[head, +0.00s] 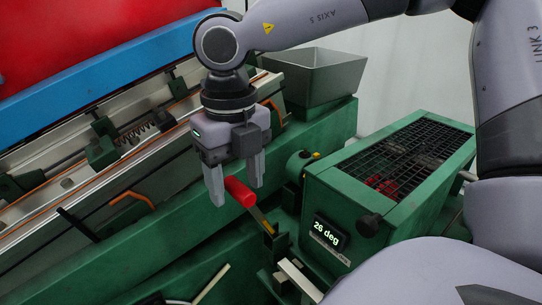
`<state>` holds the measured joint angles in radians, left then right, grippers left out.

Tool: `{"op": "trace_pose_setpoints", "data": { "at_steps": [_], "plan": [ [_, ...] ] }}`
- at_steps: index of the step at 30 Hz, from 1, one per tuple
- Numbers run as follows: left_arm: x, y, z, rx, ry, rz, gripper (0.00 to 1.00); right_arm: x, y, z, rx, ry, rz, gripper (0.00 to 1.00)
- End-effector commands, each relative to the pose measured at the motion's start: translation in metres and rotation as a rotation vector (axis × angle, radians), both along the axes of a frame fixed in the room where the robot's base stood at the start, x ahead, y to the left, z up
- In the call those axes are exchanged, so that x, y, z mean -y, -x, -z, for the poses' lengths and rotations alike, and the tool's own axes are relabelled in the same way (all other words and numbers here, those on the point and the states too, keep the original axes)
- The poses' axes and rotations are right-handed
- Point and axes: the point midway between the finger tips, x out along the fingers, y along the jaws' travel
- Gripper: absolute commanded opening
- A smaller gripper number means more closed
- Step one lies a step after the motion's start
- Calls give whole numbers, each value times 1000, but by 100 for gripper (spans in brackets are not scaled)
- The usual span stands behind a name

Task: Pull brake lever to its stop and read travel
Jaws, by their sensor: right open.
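The brake lever has a red cylindrical grip (240,191) and a yellowish arm (265,224) that runs down to the right beside the green housing. My right gripper (238,195) points down at the red grip, with its two fingers apart. The grip shows between the fingers; I cannot tell whether they touch it. A small dark display (327,233) on the green housing reads "26 deg". My left gripper is not in view.
The green housing (345,192) with a black mesh top (405,155) stands at the right, with a dark knob (370,225) on its front. A grey metal hopper (315,77) stands behind. Green machine rails with orange hooks (131,199) fill the left.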

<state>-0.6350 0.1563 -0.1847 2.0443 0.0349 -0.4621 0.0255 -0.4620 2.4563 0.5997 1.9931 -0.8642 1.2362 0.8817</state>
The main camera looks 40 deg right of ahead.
Motion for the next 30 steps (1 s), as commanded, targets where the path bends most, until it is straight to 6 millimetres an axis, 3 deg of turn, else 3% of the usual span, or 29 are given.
{"op": "trace_pose_setpoints", "data": {
  "at_steps": [16,30],
  "plan": [
    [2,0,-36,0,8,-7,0,0,0,-59,2,1,0,60],
    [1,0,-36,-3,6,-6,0,0,0,-61,1,1,0,60]
  ]
}}
